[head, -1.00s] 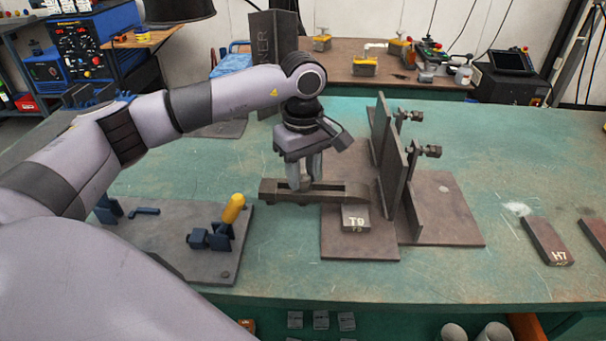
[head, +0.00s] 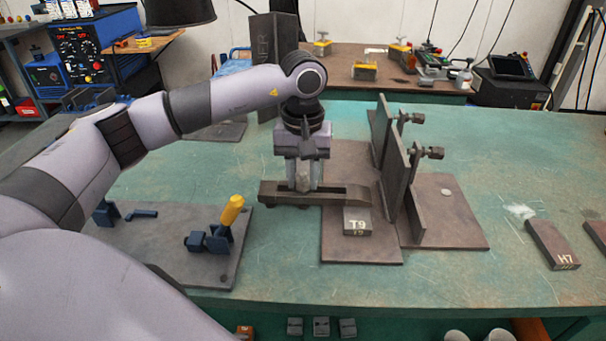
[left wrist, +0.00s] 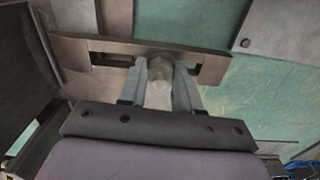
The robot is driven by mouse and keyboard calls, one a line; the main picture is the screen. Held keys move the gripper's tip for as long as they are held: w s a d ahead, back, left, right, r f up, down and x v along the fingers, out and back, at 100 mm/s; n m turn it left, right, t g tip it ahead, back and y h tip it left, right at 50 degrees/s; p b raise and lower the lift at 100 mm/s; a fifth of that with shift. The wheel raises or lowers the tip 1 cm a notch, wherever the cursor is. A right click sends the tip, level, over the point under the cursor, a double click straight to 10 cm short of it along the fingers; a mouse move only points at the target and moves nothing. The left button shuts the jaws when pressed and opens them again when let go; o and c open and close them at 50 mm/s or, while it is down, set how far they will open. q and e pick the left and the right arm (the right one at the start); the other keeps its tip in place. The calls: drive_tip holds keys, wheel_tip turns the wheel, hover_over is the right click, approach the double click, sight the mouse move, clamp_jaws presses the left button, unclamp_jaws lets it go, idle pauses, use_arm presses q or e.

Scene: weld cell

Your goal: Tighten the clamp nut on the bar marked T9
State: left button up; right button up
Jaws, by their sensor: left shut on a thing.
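The slotted dark clamp bar (head: 340,196) lies across the left edge of a brown plate (head: 365,250), beside a block marked T9 (head: 357,222). My left gripper (head: 303,184) points straight down over the bar's slot. Its fingers are shut on the clamp nut (left wrist: 161,68), one finger on each side of it. In the left wrist view the bar (left wrist: 100,47) runs across behind the fingers, and the slot shows on both sides of the nut. The nut's lower part is hidden by the fingers and bar. My right gripper is not in view.
Upright plates with bolts (head: 428,152) stand just right of the bar. A block marked H7 (head: 552,245) lies further right. A plate with a yellow-handled toggle clamp (head: 231,212) is at front left. The green bench (head: 490,165) is clear at the back right.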

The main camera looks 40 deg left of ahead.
use_arm(q)
drive_tip(key=shift+w+r, duration=0.1)
drive_tip(key=shift+r, duration=0.05)
idle(0.3)
drive_tip(key=o, duration=1.1)
drive_tip(key=shift+c, duration=0.2)
wheel_tip(320, 180, up, 7)
drive_tip(key=shift+r, duration=0.1)
